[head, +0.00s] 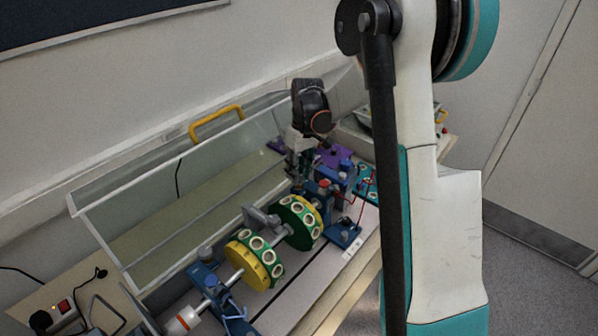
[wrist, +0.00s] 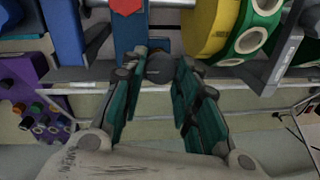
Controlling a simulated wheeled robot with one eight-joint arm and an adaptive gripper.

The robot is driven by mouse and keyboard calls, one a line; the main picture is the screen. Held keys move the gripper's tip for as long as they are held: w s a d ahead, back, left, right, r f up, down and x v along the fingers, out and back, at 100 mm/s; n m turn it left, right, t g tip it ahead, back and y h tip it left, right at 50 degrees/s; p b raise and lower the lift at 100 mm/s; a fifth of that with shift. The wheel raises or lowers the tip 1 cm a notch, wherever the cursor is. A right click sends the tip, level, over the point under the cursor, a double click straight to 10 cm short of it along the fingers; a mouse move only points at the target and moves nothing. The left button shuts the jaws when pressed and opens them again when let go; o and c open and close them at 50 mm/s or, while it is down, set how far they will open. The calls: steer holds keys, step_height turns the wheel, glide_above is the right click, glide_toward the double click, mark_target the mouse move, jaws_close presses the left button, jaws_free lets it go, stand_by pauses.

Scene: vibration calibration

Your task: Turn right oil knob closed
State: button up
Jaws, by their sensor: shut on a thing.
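In the wrist view a round black knob (wrist: 160,67) sits at the front of a blue bearing block (wrist: 131,32) with a red top. My gripper (wrist: 157,75) has its two teal fingers on either side of this knob, shut on it at the fingertips. In the head view my gripper (head: 299,170) reaches down beside the right-hand blue block (head: 325,197), and the knob itself is hidden there. How far the knob is turned cannot be told.
A shaft carries a yellow-and-green disc (head: 255,262) and a second green disc (head: 298,224). A clear hinged cover with a yellow handle (head: 216,122) stands open behind. A purple panel (wrist: 38,108) with several knobs lies close on the left in the wrist view.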

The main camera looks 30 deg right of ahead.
stand_by(0.4)
steer(key=o, duration=1.1)
steer(key=r, duration=0.4)
steer(key=d+r, duration=0.1)
steer(key=r, duration=0.7)
steer(key=shift+w+d, duration=0.15)
